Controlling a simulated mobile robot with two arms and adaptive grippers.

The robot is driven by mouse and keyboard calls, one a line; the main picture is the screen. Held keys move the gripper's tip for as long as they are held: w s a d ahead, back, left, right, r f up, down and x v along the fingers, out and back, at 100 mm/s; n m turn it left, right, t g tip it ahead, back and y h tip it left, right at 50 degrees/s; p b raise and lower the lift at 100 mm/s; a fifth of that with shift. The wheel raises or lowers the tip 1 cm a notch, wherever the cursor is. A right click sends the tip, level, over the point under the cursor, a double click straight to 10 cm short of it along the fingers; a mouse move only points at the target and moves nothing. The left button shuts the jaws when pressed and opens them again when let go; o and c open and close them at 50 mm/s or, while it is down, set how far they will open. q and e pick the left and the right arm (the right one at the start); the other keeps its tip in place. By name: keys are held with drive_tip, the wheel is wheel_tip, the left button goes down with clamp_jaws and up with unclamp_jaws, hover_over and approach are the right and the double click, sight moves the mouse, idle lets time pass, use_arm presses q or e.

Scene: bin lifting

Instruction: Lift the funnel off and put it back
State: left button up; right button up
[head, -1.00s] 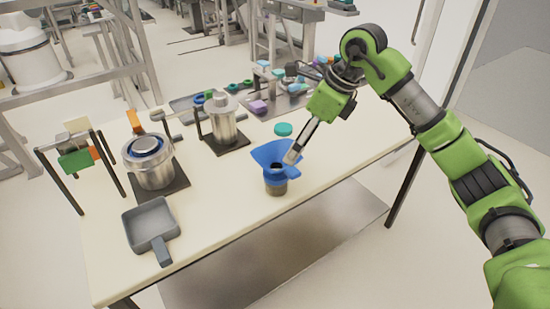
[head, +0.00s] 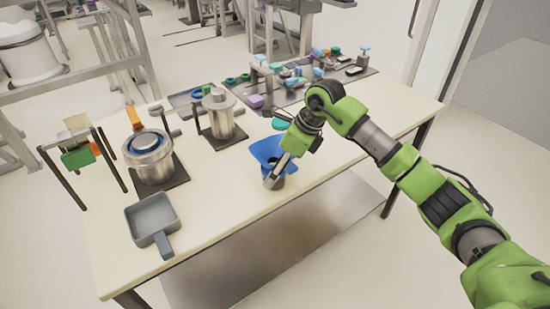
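A blue funnel (head: 262,150) with a wide square-looking mouth sits upright on a small dark container near the table's front edge. The container is mostly hidden behind my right gripper. My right gripper (head: 269,183) comes in from the right and points down and left, with its silver fingers in front of the funnel's lower part. I cannot tell whether the fingers touch the funnel or are open or shut. My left gripper is not in view.
A grey square pan (head: 152,214) lies at the front left. A steel pot (head: 150,165) and a steel jug (head: 220,118) stand on dark plates behind it. A teal lid (head: 279,124) lies behind the funnel. Small coloured items crowd the tray (head: 345,84) at the back.

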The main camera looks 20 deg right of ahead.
drive_tip(key=c, duration=1.8)
drive_tip(key=shift+r, duration=0.1)
drive_tip(key=shift+c, duration=0.3)
drive_tip(key=shift+r+b, duration=0.45)
drive_tip(key=shift+r, duration=0.15)
drive_tip(key=s+r, duration=0.1)
drive_tip(key=r, duration=0.1)
drive_tip(key=s+r+b, duration=0.1)
drive_tip(key=r, duration=0.1)
drive_tip(key=s+a+r+b, duration=0.1)
drive_tip(key=r, duration=0.1)
drive_tip(key=shift+s+r, duration=0.1)
drive_tip(key=shift+s, duration=0.25)
drive_tip(key=s+a+r, duration=0.3)
drive_tip(key=s+r, duration=0.6)
drive_tip(key=r, duration=0.1)
drive_tip(key=shift+s+r+p, duration=0.3)
drive_tip(key=shift+s+p, duration=0.1)
drive_tip(key=shift+p, duration=0.05)
drive_tip(key=shift+f, duration=0.1)
